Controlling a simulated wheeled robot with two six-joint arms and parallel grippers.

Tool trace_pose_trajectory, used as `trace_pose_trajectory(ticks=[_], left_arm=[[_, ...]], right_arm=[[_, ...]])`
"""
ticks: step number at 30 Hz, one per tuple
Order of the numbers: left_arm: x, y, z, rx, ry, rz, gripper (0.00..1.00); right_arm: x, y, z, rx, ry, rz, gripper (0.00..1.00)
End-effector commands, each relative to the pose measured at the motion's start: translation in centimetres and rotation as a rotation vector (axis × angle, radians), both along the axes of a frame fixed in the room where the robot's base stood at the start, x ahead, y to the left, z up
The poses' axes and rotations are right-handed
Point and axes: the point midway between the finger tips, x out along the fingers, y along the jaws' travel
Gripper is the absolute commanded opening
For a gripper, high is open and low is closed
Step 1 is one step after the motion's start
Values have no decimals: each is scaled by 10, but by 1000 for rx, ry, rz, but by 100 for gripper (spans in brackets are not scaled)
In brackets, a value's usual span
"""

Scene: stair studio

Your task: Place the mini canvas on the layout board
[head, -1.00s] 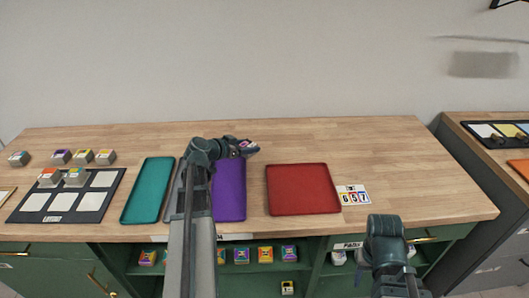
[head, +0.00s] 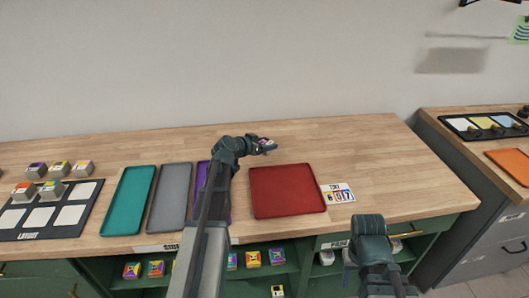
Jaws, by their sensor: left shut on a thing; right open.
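My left gripper (head: 262,146) is over the back middle of the wooden counter, behind the red tray. It is shut on a small block with a coloured top, which looks like the mini canvas (head: 268,143). The fingers hide part of it. The layout board (head: 88,215), black with white squares, lies at the far left of the counter, far from this gripper. Two small blocks (head: 24,191) (head: 51,189) sit on its back-row squares, and several others look bare. My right arm shows at the lower right, but its gripper cannot be made out.
Teal (head: 128,200), grey (head: 169,199), purple (head: 203,176) and red (head: 288,190) trays lie between board and right side. Several blocks (head: 60,167) stand behind the board. A number card (head: 338,193) is beside the red tray. The counter's back strip is clear.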

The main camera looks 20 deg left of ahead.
Motion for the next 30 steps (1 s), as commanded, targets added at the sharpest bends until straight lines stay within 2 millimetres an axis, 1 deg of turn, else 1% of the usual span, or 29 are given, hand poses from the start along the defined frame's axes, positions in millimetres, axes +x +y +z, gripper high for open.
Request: trace_pose_trajectory(ticks=[1,6,8,15,20,21,25,30], left_arm=[[-1,1,-14,0,0,1,15],[-1,2,-35,1,1,1,15],[-1,2,-37,1,1,1,15],[-1,2,-34,2,1,0,15],[-1,2,-39,2,1,0,15],[-1,2,-37,2,1,0,76],[-1,2,-37,2,1,0,99],[-1,2,-37,2,1,0,99]], right_arm=[[0,0,-14,0,0,0,50],[0,0,-35,0,0,0,50],[0,0,-37,0,0,0,50],[0,0,-34,0,0,0,50],[0,0,-39,0,0,0,50],[0,0,-37,0,0,0,50],[0,0,-37,0,0,0,50],[0,0,-37,0,0,0,50]])
